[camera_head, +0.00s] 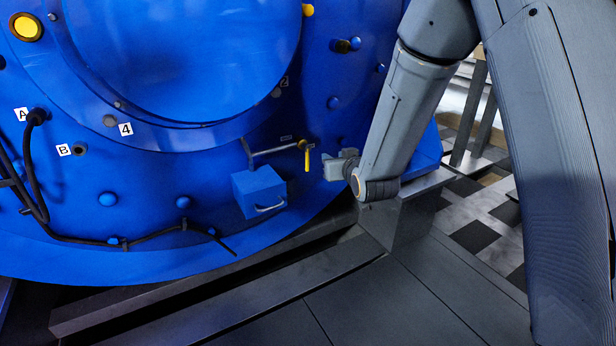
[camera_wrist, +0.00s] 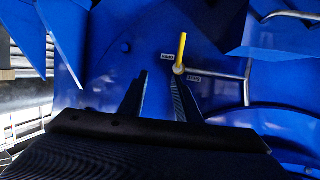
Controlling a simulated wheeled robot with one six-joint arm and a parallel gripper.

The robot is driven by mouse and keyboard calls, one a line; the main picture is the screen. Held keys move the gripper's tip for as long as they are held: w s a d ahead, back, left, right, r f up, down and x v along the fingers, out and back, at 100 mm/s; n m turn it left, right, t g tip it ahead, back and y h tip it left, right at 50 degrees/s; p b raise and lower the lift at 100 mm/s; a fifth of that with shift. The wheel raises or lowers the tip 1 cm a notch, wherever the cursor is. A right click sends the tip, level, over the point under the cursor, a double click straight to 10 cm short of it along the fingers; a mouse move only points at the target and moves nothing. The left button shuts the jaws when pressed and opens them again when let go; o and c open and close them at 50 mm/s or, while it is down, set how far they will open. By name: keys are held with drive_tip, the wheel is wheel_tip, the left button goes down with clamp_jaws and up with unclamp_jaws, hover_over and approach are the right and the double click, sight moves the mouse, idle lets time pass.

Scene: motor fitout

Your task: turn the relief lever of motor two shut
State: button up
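The relief lever (camera_head: 307,161) is a short yellow handle on a brass pivot at the end of a grey pipe, low on the blue motor. It hangs down from the pivot in the head view. In the wrist view the lever (camera_wrist: 182,47) points up, beyond the right finger's tip. Two small labels sit by the pivot, too small to read surely. My gripper (camera_head: 330,166) is just right of the lever in the head view, apart from it. In the wrist view my gripper (camera_wrist: 160,80) has its fingers apart with nothing between them.
A blue box (camera_head: 259,192) with a metal handle sits below the pipe (camera_head: 274,150). A black cable (camera_head: 150,238) runs along the motor's lower left. A dark metal base frame (camera_head: 340,255) lies below. Tiled floor (camera_head: 475,215) shows at right.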

sight(308, 161)
drive_tip(key=shift+w+a+f+n+t+y+b, duration=0.15)
drive_tip(key=shift+w+a+f+t+y+b, duration=0.3)
drive_tip(key=shift+w+a+f+b, duration=1.25)
drive_tip(key=shift+w+a+f+n+t+y+b, duration=0.35)
drive_tip(key=shift+w+a+f+b, duration=0.7)
drive_tip(key=shift+w+b, duration=1.35)
drive_tip(key=shift+w+a+f+t+y+b, duration=0.5)
drive_tip(key=shift+w+a+f+b, duration=0.55)
drive_tip(key=shift+w+a+b, duration=0.8)
drive_tip(key=shift+w+d, duration=0.1)
drive_tip(key=shift+d, duration=0.1)
clamp_jaws()
